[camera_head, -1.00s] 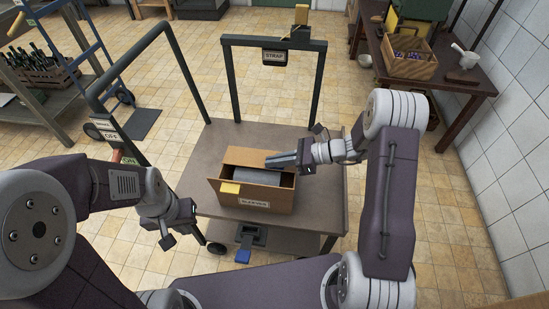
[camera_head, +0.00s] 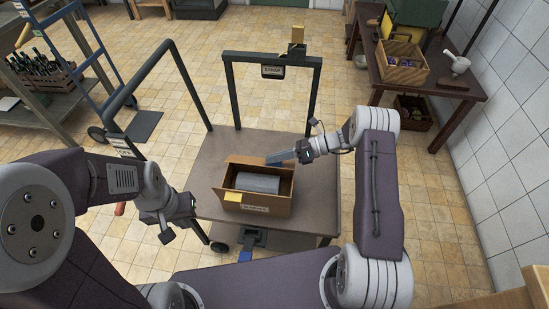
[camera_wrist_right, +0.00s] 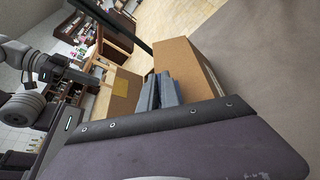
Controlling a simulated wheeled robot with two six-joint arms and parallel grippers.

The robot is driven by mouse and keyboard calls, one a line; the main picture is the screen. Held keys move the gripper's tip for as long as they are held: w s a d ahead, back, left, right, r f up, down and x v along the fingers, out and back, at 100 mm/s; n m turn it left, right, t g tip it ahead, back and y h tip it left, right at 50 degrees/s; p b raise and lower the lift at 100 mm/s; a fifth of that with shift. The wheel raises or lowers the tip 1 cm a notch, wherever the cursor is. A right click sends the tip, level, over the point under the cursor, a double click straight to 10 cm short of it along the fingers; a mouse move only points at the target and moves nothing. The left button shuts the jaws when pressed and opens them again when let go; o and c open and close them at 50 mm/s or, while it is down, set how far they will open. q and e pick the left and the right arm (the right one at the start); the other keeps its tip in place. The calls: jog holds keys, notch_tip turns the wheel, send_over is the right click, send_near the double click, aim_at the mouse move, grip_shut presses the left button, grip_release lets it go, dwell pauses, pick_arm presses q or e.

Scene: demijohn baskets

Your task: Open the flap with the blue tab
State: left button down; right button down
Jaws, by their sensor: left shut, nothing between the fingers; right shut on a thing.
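An open brown cardboard box (camera_head: 270,207) stands on the cart, with a grey cylinder (camera_head: 257,183) inside. A yellow tab (camera_head: 233,197) shows at its front left, and on a brown flap in the right wrist view (camera_wrist_right: 121,88). I see no blue tab on the box. My right gripper (camera_head: 276,158) reaches in from the right to the box's back right edge. It is shut on a box flap, and its fingers hide the gripped part. The fingers also show in the right wrist view (camera_wrist_right: 158,92). My left gripper (camera_head: 174,227) is shut and empty, left of the cart.
The cart top (camera_head: 213,158) is clear around the box. A side table (camera_head: 425,80) stands back right.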

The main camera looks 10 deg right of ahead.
dwell(0.3)
jog(key=c, duration=1.6)
grip_release()
jog(key=p+v, duration=0.1)
jog(key=v, duration=0.8)
jog(key=shift+d+r, duration=0.1)
jog(key=shift+c, duration=0.5)
jog(key=s+f+b, duration=0.1)
jog(key=f, duration=0.1)
jog(key=s+d+f+m+t+y+b, duration=0.1)
jog(key=s+f+b, duration=0.1)
jog(key=s+f+t+y+b, duration=0.1)
jog(key=s+f+b, duration=0.1)
jog(key=f, duration=0.1)
jog(key=shift+d+m, duration=0.2)
jog(key=shift+m, duration=0.1)
grip_shut()
jog(key=s+d+f+m+t+y+b, duration=0.2)
jog(key=s+f+t+b, duration=0.1)
jog(key=t, duration=0.2)
jog(key=r+x, duration=0.1)
jog(key=x, duration=1)
jog(key=shift+s+m+t, duration=0.2)
jog(key=shift+m+t, duration=0.1)
